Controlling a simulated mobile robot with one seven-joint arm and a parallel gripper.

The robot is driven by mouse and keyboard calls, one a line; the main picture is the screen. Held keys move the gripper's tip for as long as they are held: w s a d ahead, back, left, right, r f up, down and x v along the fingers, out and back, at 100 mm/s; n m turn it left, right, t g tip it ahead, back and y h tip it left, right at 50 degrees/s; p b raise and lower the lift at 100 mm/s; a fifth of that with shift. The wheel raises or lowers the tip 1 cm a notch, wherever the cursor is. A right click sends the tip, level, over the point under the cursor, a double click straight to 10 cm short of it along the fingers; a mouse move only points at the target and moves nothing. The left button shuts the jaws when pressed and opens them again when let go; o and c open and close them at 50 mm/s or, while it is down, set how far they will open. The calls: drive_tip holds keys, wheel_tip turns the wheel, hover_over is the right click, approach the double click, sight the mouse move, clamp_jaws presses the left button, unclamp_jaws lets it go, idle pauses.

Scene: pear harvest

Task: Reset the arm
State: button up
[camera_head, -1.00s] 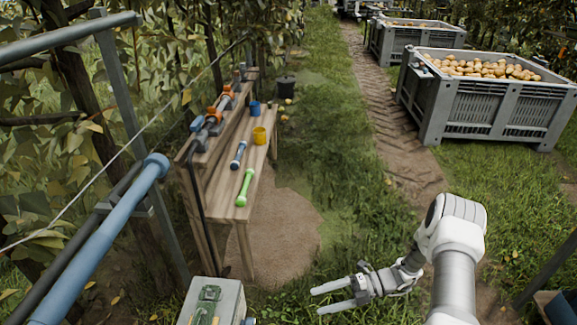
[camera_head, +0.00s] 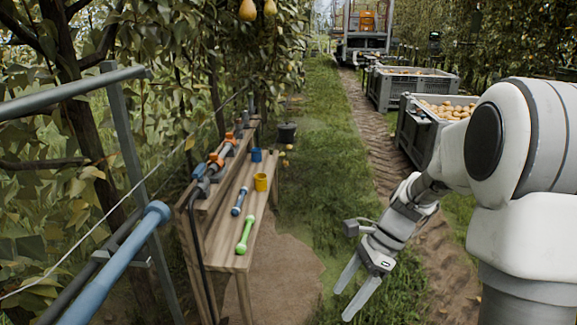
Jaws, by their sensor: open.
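My gripper (camera_head: 355,290) hangs at the lower middle right, over the grass path. Its two pale fingers are spread apart and point down and to the left. Nothing is between them. My white arm (camera_head: 535,150) is raised and bent at the right side of the view and hides part of the near crate. The gripper is well to the right of the wooden bench and apart from it.
A wooden bench (camera_head: 237,262) at left holds a green tool (camera_head: 245,235), a blue tool (camera_head: 240,201), a yellow cup (camera_head: 261,182) and a blue cup (camera_head: 256,155). Pear crates (camera_head: 415,128) stand at right. Blue rails (camera_head: 115,265) are at near left. Pears (camera_head: 248,10) hang above.

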drive_tip(key=s+d+r+n+t+h, duration=0.2)
drive_tip(key=s+r+n+t+h, duration=0.5)
drive_tip(key=s+r+n, duration=0.9)
wheel_tip(320, 180, up, 25)
drive_tip(key=w+n+t+y+p, duration=0.1)
drive_tip(key=p, duration=2.5)
drive_tip(key=shift+w+n, duration=0.2)
drive_tip(key=shift+n, duration=0.1)
drive_tip(key=shift+d, duration=0.1)
